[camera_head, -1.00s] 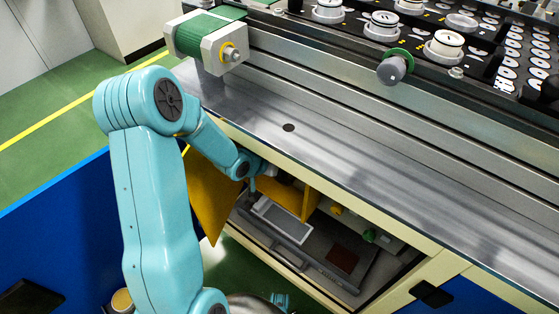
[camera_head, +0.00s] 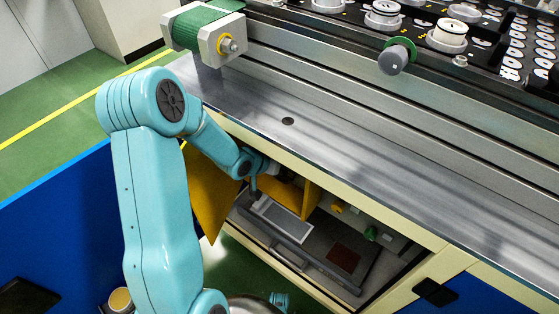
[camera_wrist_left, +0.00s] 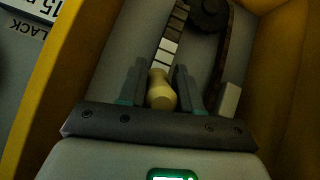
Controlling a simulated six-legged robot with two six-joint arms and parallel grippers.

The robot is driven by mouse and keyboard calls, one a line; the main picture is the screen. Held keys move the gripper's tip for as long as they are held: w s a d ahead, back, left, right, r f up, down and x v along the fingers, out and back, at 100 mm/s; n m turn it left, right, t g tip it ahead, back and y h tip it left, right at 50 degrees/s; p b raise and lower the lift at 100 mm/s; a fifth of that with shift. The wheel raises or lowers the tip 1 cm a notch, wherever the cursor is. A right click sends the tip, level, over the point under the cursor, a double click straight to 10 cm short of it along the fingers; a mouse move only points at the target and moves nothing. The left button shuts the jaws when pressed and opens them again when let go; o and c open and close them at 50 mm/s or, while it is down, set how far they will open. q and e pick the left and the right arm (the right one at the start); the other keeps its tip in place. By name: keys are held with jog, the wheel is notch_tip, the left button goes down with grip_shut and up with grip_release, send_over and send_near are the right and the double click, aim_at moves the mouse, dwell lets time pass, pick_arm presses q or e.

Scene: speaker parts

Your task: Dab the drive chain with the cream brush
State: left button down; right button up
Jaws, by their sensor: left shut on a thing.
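My left gripper (camera_wrist_left: 160,88) is shut on the cream brush (camera_wrist_left: 161,93), whose rounded cream body shows between the two dark fingers in the left wrist view. Just beyond it a segmented strip of light and dark links, seemingly the drive chain (camera_wrist_left: 166,47), runs up toward a dark round part (camera_wrist_left: 208,14). I cannot tell whether the brush touches the chain. In the head view my left arm reaches into the open cabinet under the bench, beside the yellow panels. The gripper there is small and partly hidden, and the brush and chain cannot be made out. My right gripper is not in view.
Yellow walls (camera_wrist_left: 288,90) close in on the chain in the left wrist view. A brown curved strip (camera_wrist_left: 222,62) ends near a pale block (camera_wrist_left: 230,99). In the head view, the metal bench top (camera_head: 330,150) is above the open cabinet, and a yellow panel (camera_head: 212,195) hangs beside it.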

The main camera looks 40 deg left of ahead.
pick_arm(q)
notch_tip(320, 180, down, 7)
jog(key=b, duration=0.5)
jog(key=shift+s+r, duration=0.2)
jog(key=s, duration=0.6)
jog(key=shift+d, duration=0.3)
jog(key=s, duration=0.3)
jog(key=shift+d, duration=0.15)
dwell(0.8)
jog(key=w, duration=0.8)
jog(key=shift+a, duration=0.4)
